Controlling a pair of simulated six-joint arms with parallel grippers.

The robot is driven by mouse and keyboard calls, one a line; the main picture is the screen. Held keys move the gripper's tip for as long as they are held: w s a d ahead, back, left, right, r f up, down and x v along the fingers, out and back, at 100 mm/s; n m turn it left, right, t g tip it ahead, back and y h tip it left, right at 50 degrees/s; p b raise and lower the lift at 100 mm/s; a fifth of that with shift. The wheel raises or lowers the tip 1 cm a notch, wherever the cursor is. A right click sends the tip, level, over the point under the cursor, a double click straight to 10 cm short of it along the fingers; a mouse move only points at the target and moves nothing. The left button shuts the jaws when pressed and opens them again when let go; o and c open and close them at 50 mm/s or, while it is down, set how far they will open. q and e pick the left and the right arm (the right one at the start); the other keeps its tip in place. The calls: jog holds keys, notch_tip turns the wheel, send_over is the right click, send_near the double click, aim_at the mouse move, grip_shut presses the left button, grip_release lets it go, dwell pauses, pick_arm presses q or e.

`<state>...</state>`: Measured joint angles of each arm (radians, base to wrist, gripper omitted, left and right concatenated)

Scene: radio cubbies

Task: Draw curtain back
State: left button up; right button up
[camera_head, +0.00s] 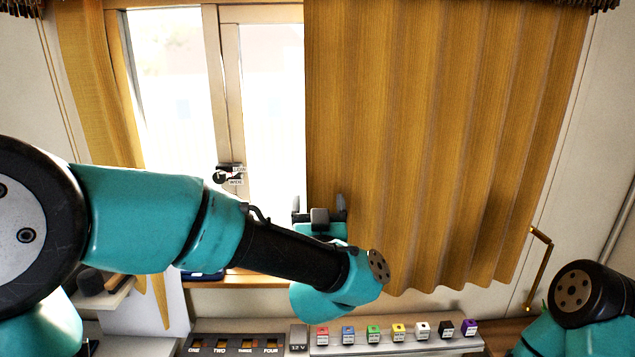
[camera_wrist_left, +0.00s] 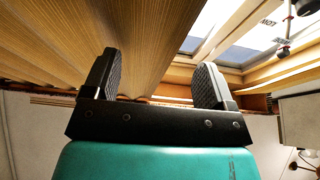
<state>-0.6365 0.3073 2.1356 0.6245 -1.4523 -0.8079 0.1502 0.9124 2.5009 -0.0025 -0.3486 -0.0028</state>
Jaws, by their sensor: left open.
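A mustard-yellow pleated curtain (camera_head: 440,140) hangs over the right part of the window. A narrower yellow curtain (camera_head: 97,85) hangs at the left side. My left gripper (camera_head: 319,207) is open at the lower part of the large curtain's left edge. In the left wrist view the two fingers (camera_wrist_left: 158,85) are spread wide. The curtain (camera_wrist_left: 120,35) fills the upper left there, behind the left finger and the gap. Whether the edge lies between the fingers I cannot tell. My right arm shows at the lower right, but its gripper is out of view.
The window (camera_head: 270,110) has a latch (camera_head: 229,175) on its middle frame. Below are a panel with labelled slots (camera_head: 235,345) and a shelf (camera_head: 400,347) with several coloured cubes. A brass crank-shaped rod (camera_head: 540,268) is on the right wall.

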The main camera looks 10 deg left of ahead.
aim_at(318, 183)
pick_arm(q)
jog(key=x, duration=0.6)
jog(key=shift+w+a+r, duration=0.1)
jog(key=shift+w, duration=0.3)
jog(key=shift+c, duration=0.3)
jog(key=c, duration=1.2)
